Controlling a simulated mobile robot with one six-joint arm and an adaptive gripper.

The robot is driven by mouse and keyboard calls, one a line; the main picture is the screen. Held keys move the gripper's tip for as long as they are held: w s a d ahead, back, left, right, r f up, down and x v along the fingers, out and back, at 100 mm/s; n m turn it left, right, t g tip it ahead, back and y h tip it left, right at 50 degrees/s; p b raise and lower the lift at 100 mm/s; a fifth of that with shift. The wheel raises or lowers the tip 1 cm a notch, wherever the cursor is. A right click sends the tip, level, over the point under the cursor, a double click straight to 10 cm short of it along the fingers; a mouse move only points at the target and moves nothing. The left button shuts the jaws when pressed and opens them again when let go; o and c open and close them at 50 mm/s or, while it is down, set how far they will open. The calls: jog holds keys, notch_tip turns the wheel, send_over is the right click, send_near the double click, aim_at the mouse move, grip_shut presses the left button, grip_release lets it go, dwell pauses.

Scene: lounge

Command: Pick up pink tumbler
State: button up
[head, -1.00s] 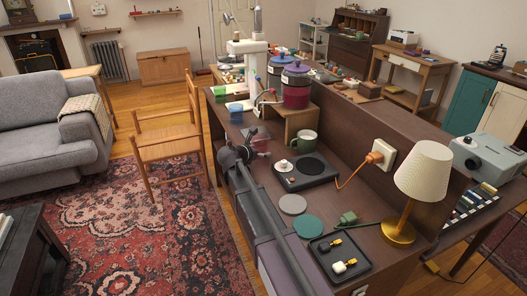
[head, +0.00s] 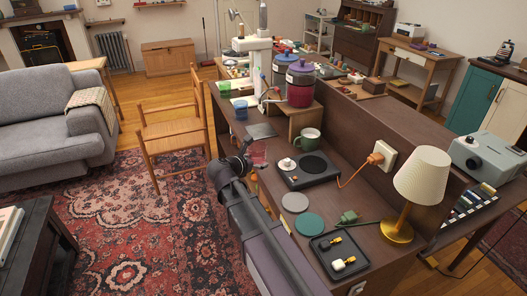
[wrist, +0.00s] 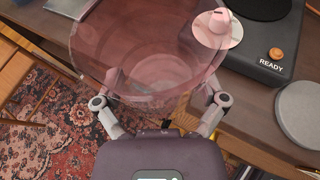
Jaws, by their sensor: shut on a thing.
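The pink tumbler (wrist: 150,75) is see-through and fills the upper middle of the wrist view, its open rim facing the camera. My gripper (wrist: 158,100) is shut on it, with one finger at each side of its wall. In the head view the tumbler (head: 259,153) shows small at the table's left edge, partly hidden by my gripper (head: 246,158). In the wrist view, floor and rug show past the tumbler's left side. I cannot tell how far its base is from the tabletop.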

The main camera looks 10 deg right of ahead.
jog(key=shift+s+a+r, duration=0.1)
jog(key=shift+s+a, duration=0.2)
jog(key=shift+s, duration=0.4)
jog(key=shift+s+a+r, duration=0.1)
jog(key=shift+s+a, duration=0.15)
jog(key=shift+s, duration=0.4)
jog(key=shift+s, duration=0.15)
